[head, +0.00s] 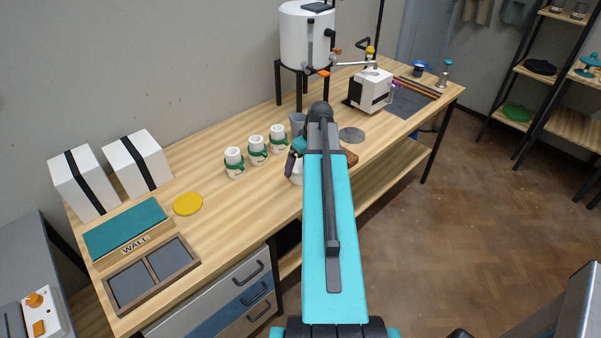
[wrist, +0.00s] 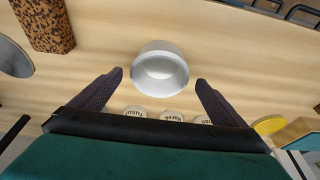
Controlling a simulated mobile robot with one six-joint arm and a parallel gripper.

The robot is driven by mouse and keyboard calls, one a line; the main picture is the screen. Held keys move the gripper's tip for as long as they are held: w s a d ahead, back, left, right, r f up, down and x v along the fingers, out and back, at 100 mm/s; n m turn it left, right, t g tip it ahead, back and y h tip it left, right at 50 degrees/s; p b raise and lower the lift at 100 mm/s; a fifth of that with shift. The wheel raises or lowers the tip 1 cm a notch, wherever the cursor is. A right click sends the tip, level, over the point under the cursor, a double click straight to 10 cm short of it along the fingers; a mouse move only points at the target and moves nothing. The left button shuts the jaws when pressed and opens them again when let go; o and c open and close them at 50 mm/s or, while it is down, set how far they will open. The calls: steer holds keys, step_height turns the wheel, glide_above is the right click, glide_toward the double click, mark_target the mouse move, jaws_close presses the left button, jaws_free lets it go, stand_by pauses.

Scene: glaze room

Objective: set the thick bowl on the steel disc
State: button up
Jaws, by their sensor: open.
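The thick white bowl (wrist: 160,72) stands upright on the wooden bench in the wrist view, seen from above. In the head view my gripper (head: 293,166) is low over the bench, and the bowl (head: 298,174) is mostly hidden behind my arm. The grey steel disc (head: 352,134) lies flat and bare on the bench beyond my arm; it also shows at the wrist view's left edge (wrist: 14,58).
A brown speckled block (wrist: 44,22) lies between bowl and disc. Three white jars with green bands (head: 257,151) stand left of my gripper, and a yellow disc (head: 188,204) lies farther left. A grey cup (head: 297,122) stands behind. A white boxy machine (head: 371,91) stands beyond the disc.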

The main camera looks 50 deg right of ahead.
mark_target(299, 173)
steer(key=shift+p+x, duration=0.45)
steer(key=shift+x, duration=1.1)
steer(key=c, duration=1.4)
steer(key=shift+r, duration=0.2)
steer(key=shift+c, duration=0.2)
steer(key=shift+r+b, duration=0.75)
steer(key=shift+r, duration=0.55)
steer(key=shift+s+r, duration=0.2)
steer(key=shift+r, duration=0.1)
steer(key=s+a+b, duration=0.1)
steer(key=s, duration=0.2)
steer(key=s+a+b, duration=0.1)
steer(key=s, duration=0.2)
steer(key=s+a+b, duration=0.1)
steer(key=s+a, duration=0.1)
steer(key=s, duration=0.1)
steer(key=shift+s+a+r, duration=0.1)
steer(key=shift+s+r, duration=0.25)
steer(key=shift+r, duration=0.05)
steer(key=shift+b, duration=0.5)
steer(key=shift+f+b, duration=0.1)
steer(key=shift+b, duration=0.65)
